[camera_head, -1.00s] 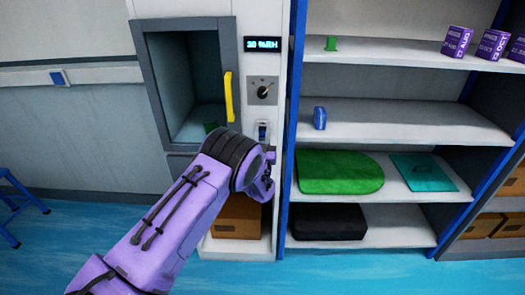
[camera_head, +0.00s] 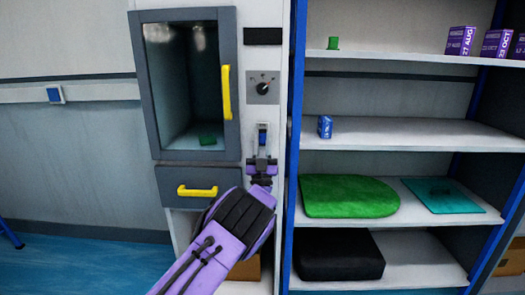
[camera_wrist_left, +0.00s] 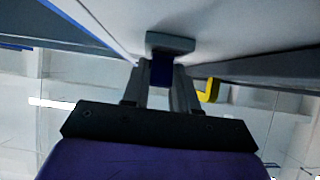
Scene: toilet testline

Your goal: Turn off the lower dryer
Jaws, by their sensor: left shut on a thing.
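The dryer is a grey-framed cabinet (camera_head: 148,90) in a white column, with a yellow door handle (camera_head: 226,92). On the panel at its right are a dark, blank display (camera_head: 262,36), a black knob (camera_head: 263,88) and, below it, a blue lever switch (camera_head: 262,134). My left gripper (camera_head: 262,163) is at the lower part of the switch. In the left wrist view its two fingers (camera_wrist_left: 159,88) are shut on the dark blue switch (camera_wrist_left: 161,70), under a grey plate (camera_wrist_left: 170,43). My right gripper is not in view.
A drawer with a yellow handle (camera_head: 197,191) is below the cabinet. The shelf unit's blue upright (camera_head: 296,120) stands close to the right. Its shelves hold a green lid (camera_head: 348,196), a black case (camera_head: 338,255) and purple boxes (camera_head: 461,41).

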